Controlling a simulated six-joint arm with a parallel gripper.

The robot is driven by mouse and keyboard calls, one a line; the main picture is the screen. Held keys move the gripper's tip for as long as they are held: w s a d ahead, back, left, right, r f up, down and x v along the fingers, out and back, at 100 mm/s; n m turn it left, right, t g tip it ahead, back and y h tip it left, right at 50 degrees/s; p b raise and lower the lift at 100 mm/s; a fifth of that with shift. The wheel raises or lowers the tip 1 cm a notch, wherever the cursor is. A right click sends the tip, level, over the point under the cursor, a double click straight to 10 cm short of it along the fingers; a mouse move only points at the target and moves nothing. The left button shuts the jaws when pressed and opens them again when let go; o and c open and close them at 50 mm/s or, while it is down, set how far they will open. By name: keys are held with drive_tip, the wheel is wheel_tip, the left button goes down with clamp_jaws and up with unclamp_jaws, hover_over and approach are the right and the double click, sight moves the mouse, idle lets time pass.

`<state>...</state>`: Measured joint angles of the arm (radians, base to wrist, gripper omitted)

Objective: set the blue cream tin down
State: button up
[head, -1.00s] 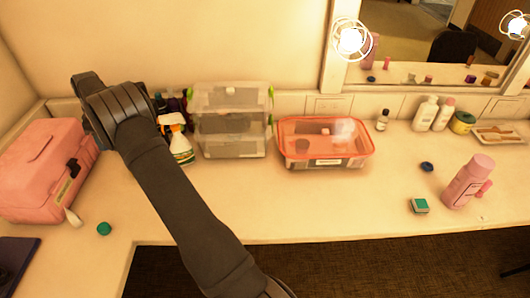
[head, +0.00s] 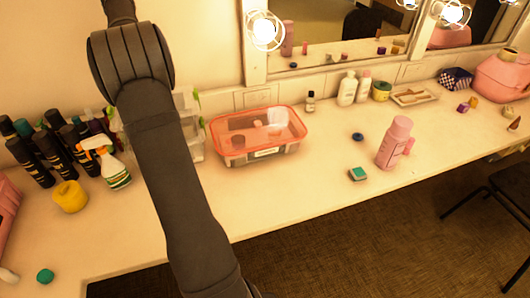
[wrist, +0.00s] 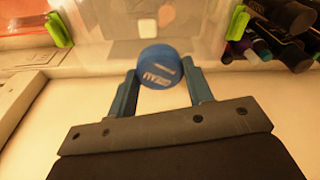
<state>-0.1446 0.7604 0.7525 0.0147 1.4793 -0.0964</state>
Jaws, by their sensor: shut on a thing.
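My gripper (wrist: 160,78) is shut on the blue cream tin (wrist: 159,66), a round blue tin with white lettering, gripped between the two fingertips in the wrist view. The clear stacked drawer box with green clips (wrist: 110,25) is just beyond the tin. Pale counter shows below the jaws; how high the tin is above it I cannot tell. In the head view my arm hides the gripper and the held tin.
The counter (head: 290,190) has free room before the orange-rimmed box (head: 258,140). A spray bottle (head: 112,165) and yellow item (head: 70,196) are left.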

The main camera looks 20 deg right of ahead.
drive_tip(key=s+d+f+m, duration=0.2)
drive_tip(key=s+d+f, duration=0.15)
drive_tip(key=d, duration=0.85)
drive_tip(key=s+d+f+m+h, duration=0.15)
drive_tip(key=d+f, duration=0.25)
drive_tip(key=d, duration=0.8)
drive_tip(key=s+d+f+m+y, duration=0.1)
drive_tip(key=s+d+f+m, duration=0.2)
drive_tip(key=d, duration=0.9)
drive_tip(key=s+d+f+m+h, duration=0.1)
drive_tip(key=s+d+f+m, duration=0.3)
drive_tip(key=s+d, duration=0.85)
drive_tip(key=s+d+f+m, duration=0.1)
drive_tip(key=s+d+f, duration=0.6)
drive_tip(key=s+d, duration=0.55)
hover_over(327, 158)
drive_tip(key=shift+g, duration=0.3)
drive_tip(key=f, duration=0.6)
drive_tip(key=shift+s+a+f, duration=0.15)
drive_tip(key=shift+s, duration=0.15)
drive_tip(key=shift+w+f, duration=0.1)
drive_tip(key=shift+f, duration=1.95)
drive_tip(key=shift+f, duration=0.15)
drive_tip(key=o, duration=1)
